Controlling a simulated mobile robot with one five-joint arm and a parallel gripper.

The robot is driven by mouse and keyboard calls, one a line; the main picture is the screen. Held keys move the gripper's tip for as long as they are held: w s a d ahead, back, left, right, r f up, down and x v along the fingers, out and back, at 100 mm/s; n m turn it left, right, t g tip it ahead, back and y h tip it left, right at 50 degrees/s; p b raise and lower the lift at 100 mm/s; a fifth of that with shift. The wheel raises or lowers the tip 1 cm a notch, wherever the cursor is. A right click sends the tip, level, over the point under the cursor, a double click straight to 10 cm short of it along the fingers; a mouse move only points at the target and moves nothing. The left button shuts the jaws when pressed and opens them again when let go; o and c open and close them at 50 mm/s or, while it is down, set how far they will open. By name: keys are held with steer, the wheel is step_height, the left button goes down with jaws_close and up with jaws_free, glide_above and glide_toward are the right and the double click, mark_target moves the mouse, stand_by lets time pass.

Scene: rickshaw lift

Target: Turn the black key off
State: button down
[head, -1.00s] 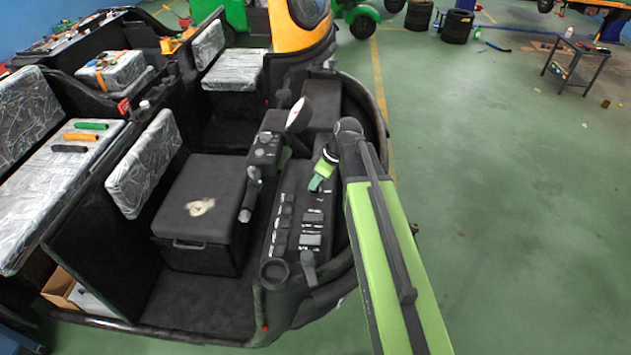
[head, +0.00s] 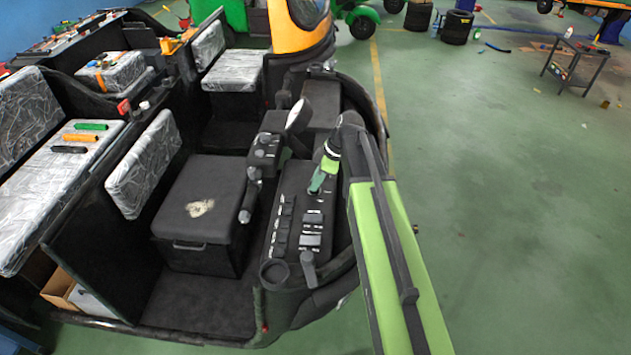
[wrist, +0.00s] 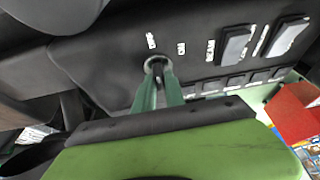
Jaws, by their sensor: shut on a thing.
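The black key (wrist: 157,66) sits in a round socket on the dark dashboard panel (wrist: 110,60) in the wrist view. Only a small part of it shows between my fingertips, and its turn angle is hard to tell. My gripper (wrist: 157,73) has its two green fingers closed around the key. In the head view my gripper (head: 317,186) points down at the dashboard, above the row of switches, and hides the key there. Small white labels (wrist: 181,48) stand beside the socket in the wrist view.
Rocker switches (head: 311,228) line the panel on the near side of my gripper. A handlebar with a grip (head: 250,200) and a black seat box (head: 205,195) lie to the left.

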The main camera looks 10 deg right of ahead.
steer(key=c, duration=1.4)
jaws_free()
steer(key=p+v, duration=1.6)
steer(key=v, duration=0.1)
steer(key=shift+r, duration=0.25)
steer(key=shift+f, duration=0.1)
